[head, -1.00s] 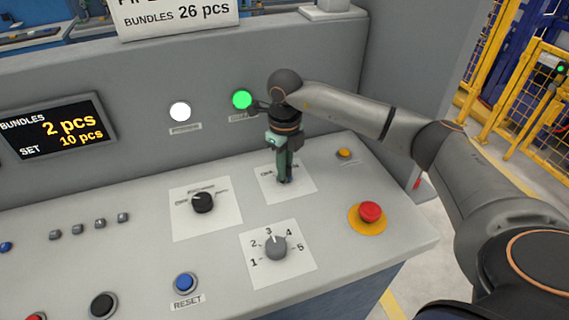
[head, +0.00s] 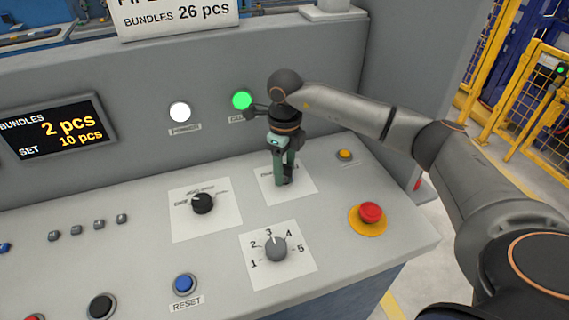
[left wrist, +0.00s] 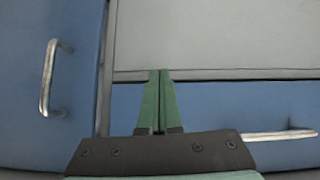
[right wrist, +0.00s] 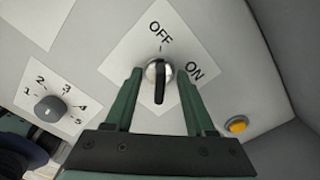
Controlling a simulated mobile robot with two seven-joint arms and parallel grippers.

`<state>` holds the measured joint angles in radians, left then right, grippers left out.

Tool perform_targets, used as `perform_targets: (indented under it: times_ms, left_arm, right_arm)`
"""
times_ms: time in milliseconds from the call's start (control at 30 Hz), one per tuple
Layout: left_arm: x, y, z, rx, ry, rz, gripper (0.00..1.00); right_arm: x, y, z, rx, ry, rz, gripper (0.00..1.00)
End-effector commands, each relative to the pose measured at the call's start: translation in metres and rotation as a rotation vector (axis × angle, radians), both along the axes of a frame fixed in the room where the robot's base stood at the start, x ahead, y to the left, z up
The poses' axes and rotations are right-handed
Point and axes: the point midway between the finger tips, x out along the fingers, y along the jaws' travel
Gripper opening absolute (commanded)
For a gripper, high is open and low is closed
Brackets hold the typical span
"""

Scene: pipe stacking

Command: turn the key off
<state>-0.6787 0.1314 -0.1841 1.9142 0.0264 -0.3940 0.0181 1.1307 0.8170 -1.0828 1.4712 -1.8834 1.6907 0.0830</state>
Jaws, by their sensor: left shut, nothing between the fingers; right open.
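The key switch (right wrist: 158,78) shows in the right wrist view as a silver ring with a black key, on a white plate (right wrist: 122,70) marked OFF and ON. The key lies roughly in line with the OFF mark. My right gripper (right wrist: 159,74) is open, with one finger on each side of the key and gaps between. In the head view my right gripper (head: 284,182) points down at the plate (head: 304,186) and hides the key. My left gripper (left wrist: 161,72) is shut and empty in the left wrist view, before the blue cabinet front.
A numbered dial (head: 276,248), a black selector (head: 203,203), a red emergency button (head: 370,213) and a small yellow button (head: 345,155) surround the key plate. The green lamp (head: 242,100) and white lamp (head: 180,112) are lit on the upright panel behind.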

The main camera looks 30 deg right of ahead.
Motion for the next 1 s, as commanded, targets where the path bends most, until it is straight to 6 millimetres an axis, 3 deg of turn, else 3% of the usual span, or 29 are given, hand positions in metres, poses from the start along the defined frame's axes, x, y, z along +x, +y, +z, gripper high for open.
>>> perform_targets:
  times_ms: [500,1000]
  left_arm:
    - [0.0,0.0,0.002,0.0,0.0,0.0,0.0]
    - [0.0,0.0,0.038,0.0,0.0,0.0,0.0]
  right_arm:
    - [0.0,0.0,0.003,0.0,0.0,0.0,0.55]
    - [0.0,0.0,0.051,0.001,0.0,-0.001,0.55]
